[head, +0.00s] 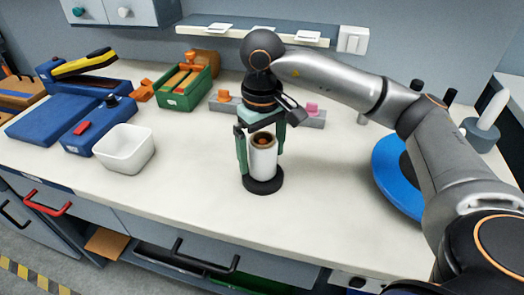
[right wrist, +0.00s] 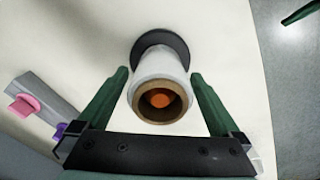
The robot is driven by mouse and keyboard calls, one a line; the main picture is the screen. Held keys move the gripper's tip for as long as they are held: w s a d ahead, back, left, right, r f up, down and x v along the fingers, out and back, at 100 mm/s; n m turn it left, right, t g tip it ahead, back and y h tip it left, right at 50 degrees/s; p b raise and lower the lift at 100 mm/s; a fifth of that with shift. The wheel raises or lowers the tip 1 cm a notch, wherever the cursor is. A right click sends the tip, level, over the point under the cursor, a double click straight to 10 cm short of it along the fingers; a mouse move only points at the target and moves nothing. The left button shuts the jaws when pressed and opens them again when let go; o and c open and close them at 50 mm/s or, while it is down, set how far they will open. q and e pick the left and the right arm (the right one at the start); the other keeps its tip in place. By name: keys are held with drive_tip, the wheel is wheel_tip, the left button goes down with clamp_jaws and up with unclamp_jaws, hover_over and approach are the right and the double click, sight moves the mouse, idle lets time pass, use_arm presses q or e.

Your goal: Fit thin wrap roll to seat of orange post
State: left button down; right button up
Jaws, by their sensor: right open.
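The thin wrap roll (head: 263,165) is a white cylinder with a brown core, upright on a round dark base (head: 264,187). The orange post (right wrist: 160,98) shows inside the roll's core in the right wrist view, so the roll (right wrist: 160,68) stands around it. My right gripper (head: 262,160) is open above the roll, pointing down, with one green finger on each side. In the right wrist view, gaps show between both fingers and the roll. The roll's lower contact with the base is partly hidden. My left gripper is not in view.
A grey block with orange and pink pegs (head: 312,108) stands behind the gripper. A blue disc (head: 390,178) lies to the right. A white bin (head: 124,149), blue cases (head: 52,120) and a green box (head: 185,97) are left. The front counter around the base is clear.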

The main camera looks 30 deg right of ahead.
use_arm(q)
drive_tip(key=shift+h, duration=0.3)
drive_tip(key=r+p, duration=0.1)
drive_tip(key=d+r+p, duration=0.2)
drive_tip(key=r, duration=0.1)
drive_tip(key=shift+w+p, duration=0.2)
drive_tip(key=shift+p, duration=0.15)
use_arm(e)
wheel_tip(320, 180, up, 13)
drive_tip(key=shift+f, duration=0.15)
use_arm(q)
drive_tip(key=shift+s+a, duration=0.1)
use_arm(e)
drive_tip(key=shift+f, duration=0.1)
